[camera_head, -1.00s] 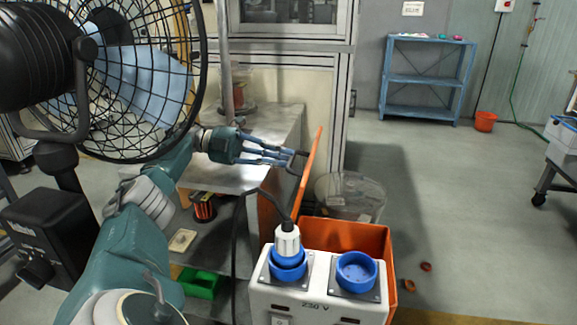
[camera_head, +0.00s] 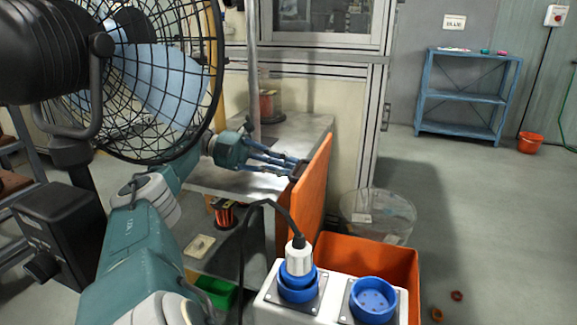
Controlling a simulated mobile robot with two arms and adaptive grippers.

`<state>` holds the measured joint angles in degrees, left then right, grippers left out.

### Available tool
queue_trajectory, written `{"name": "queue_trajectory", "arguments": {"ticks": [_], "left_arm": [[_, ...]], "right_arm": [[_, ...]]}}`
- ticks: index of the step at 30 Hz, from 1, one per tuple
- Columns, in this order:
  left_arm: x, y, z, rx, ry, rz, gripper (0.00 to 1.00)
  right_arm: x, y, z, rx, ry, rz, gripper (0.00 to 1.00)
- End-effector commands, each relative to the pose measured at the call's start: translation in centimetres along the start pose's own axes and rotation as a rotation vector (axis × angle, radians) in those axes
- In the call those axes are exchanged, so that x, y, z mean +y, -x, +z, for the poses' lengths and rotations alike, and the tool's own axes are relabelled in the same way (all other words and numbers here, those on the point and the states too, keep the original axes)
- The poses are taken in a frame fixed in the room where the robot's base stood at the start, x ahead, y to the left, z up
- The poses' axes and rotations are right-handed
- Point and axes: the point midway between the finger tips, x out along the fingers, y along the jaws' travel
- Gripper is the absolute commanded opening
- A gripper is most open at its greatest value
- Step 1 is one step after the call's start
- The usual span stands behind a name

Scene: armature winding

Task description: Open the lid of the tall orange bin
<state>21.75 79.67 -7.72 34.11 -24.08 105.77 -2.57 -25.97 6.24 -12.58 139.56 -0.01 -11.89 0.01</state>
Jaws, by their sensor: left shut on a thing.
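The tall orange bin (camera_head: 398,262) stands behind a white socket box, which hides its front; its top is open on the visible right side. Its orange lid (camera_head: 312,185) stands raised, nearly upright, at the bin's left side. My left gripper (camera_head: 297,170) reaches in from the left, behind the fan, and is shut on the lid's upper left edge. My right gripper is not in view.
The white socket box (camera_head: 335,308) with a plugged-in cable (camera_head: 245,240) is close in front. A black fan (camera_head: 150,70) stands at left. A metal table (camera_head: 285,140) and a clear round container (camera_head: 378,215) are behind. Floor at right is mostly clear.

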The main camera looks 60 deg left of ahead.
Motion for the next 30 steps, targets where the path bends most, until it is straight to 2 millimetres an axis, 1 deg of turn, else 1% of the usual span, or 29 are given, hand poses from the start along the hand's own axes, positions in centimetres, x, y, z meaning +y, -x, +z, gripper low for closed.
{"name": "queue_trajectory", "arguments": {"ticks": [1, 4, 5, 6, 7, 26, 30], "left_arm": [[1.34, -0.32, -0.43, 0.018, 0.019, 0.022, 0.0], [1.35, -0.33, -0.43, 0.018, 0.019, 0.022, 0.0], [1.35, -0.33, -0.42, 0.018, 0.019, 0.022, 0.24], [1.38, -0.33, -0.42, 0.018, 0.02, 0.023, 0.32], [1.37, -0.32, -0.41, 0.017, 0.02, 0.023, 0.37], [0.62, -0.1, -0.16, 0.007, 0.009, 0.015, 0.37], [0.52, -0.3, -0.01, 0.006, 0.008, 0.012, 0.37]], "right_arm": [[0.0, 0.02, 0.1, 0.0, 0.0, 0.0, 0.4], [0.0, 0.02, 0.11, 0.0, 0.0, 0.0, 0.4], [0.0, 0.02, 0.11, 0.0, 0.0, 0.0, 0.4], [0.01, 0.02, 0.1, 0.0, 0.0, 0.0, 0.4], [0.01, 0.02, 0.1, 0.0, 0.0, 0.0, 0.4], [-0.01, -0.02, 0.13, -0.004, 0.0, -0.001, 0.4], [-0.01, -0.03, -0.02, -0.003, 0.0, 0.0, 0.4]]}}
